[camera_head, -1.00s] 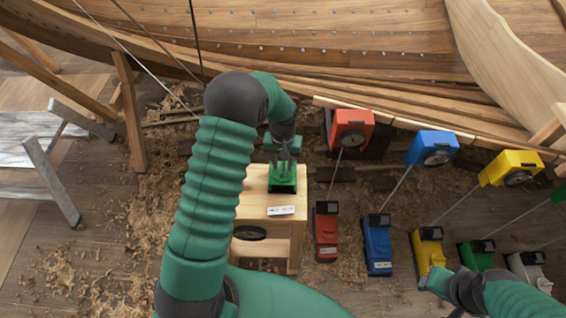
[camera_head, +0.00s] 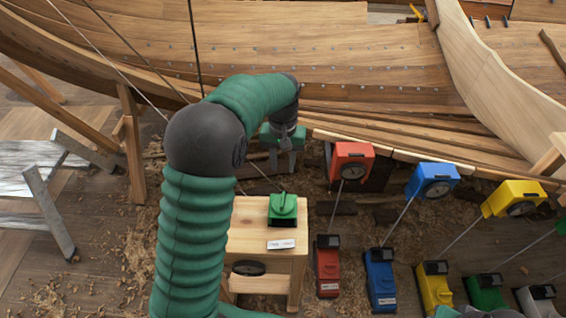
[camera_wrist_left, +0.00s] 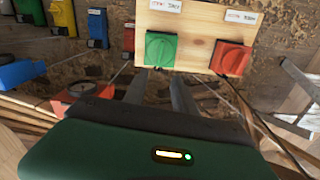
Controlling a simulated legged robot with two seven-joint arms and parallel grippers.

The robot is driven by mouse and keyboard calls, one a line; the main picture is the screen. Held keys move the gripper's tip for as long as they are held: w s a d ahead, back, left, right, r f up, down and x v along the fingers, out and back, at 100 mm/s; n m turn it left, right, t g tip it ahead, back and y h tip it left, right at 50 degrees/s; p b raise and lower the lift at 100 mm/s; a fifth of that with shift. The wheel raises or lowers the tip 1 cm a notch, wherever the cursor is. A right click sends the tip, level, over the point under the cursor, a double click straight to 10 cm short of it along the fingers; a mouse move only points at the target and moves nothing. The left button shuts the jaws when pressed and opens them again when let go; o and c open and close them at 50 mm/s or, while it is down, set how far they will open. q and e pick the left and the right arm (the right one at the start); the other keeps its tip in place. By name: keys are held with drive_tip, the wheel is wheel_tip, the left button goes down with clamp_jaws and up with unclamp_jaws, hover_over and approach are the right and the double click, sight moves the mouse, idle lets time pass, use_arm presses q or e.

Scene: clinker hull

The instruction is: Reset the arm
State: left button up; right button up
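My left arm rises on the left of the head view and bends over toward the hull. My left gripper (camera_head: 283,172) hangs behind the wooden stand (camera_head: 247,212), beyond the green switch (camera_head: 284,208) on its top. Its two fingers are apart with nothing between them; the left wrist view shows both fingers (camera_wrist_left: 160,98) too. There, the green switch (camera_wrist_left: 160,49) and a red switch (camera_wrist_left: 231,59) sit on the wooden top (camera_wrist_left: 196,28), apart from the fingers. My right arm (camera_head: 478,312) shows only at the bottom edge, and its fingers cannot be made out.
A wooden hull (camera_head: 330,55) fills the back. Red (camera_head: 351,160), blue (camera_head: 432,180) and yellow (camera_head: 513,198) boxes with rods stand right of the stand, with matching boxes nearer me. A trestle (camera_head: 48,210) stands at left. Shavings cover the floor.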

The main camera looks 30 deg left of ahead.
idle(0.4)
use_arm(q)
drive_tip(key=s+d+f+m+t, duration=0.1)
drive_tip(key=s+d+f+m, duration=0.1)
drive_tip(key=s+d, duration=0.3)
drive_tip(key=s+d+f+m+t, duration=0.1)
drive_tip(key=s+d+f, duration=0.3)
drive_tip(key=s, duration=0.7)
drive_tip(key=d+m, duration=0.1)
drive_tip(key=d, duration=0.1)
drive_tip(key=shift+s+d+m+t, duration=0.2)
drive_tip(key=shift+d+m+t, duration=0.1)
drive_tip(key=shift+m, duration=0.1)
drive_tip(key=shift+r, duration=0.1)
drive_tip(key=shift+d, duration=0.2)
drive_tip(key=shift+a, duration=0.1)
